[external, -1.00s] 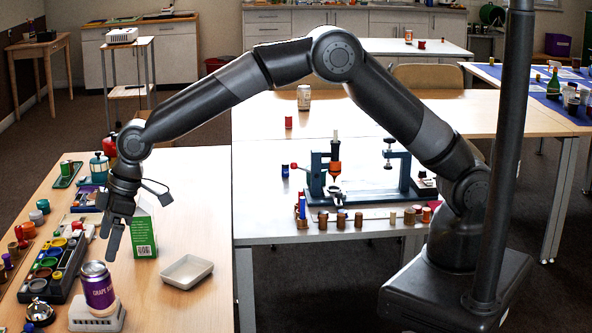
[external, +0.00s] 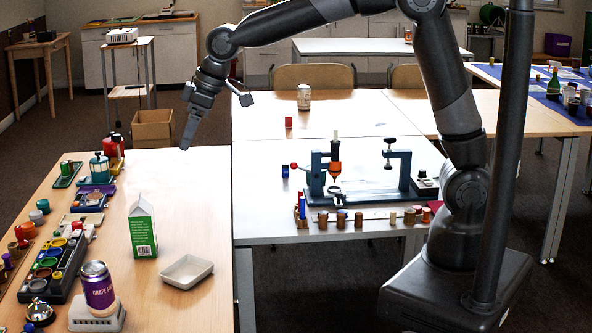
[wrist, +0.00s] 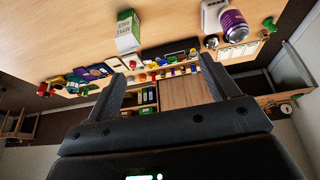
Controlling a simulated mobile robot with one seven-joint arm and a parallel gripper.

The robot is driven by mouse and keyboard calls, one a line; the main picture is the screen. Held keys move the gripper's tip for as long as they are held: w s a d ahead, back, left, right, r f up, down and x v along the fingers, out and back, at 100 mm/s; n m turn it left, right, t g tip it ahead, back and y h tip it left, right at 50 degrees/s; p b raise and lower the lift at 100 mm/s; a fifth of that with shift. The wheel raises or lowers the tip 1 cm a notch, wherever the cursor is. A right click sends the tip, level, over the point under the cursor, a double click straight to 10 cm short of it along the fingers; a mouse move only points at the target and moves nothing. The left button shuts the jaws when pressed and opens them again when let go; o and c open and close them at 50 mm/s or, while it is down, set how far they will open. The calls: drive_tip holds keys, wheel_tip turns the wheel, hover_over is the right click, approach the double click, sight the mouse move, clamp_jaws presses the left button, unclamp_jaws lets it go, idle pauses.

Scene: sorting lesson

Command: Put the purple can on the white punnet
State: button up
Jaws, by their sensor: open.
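The purple can (external: 98,289), with a silver top, stands upright on the white slotted punnet (external: 82,318) at the front of the wooden table. In the wrist view the can (wrist: 233,25) touches the white punnet (wrist: 209,14) near the top edge. My gripper (external: 190,132) is high over the far right end of that table, well away from the can. Its two fingers (wrist: 168,88) are spread with nothing between them. The can hides part of the punnet's top.
A green and white carton (external: 142,232) and an empty cream dish (external: 168,274) stand right of the can. A dark tray of small colored items (external: 62,268) and a bell (external: 39,313) are left of it. A blue press (external: 318,178) stands on the neighboring table.

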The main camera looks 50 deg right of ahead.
drive_tip(key=s+d+r+m+t+h, duration=0.1)
drive_tip(key=s+d+r+m, duration=0.3)
drive_tip(key=d, duration=0.6)
drive_tip(key=s+d+r, duration=0.2)
drive_tip(key=s+d, duration=0.3)
drive_tip(key=d, duration=0.5)
drive_tip(key=s+d+f+m+h, duration=0.1)
drive_tip(key=s+d+f+m, duration=0.1)
drive_tip(key=s+d, duration=0.5)
drive_tip(key=s+d+f+m+h, duration=0.1)
drive_tip(key=s+d+f+m, duration=0.1)
drive_tip(key=s+d, duration=0.5)
drive_tip(key=s, duration=0.3)
drive_tip(key=shift+f+m+t, duration=0.3)
drive_tip(key=shift+f+t, duration=0.1)
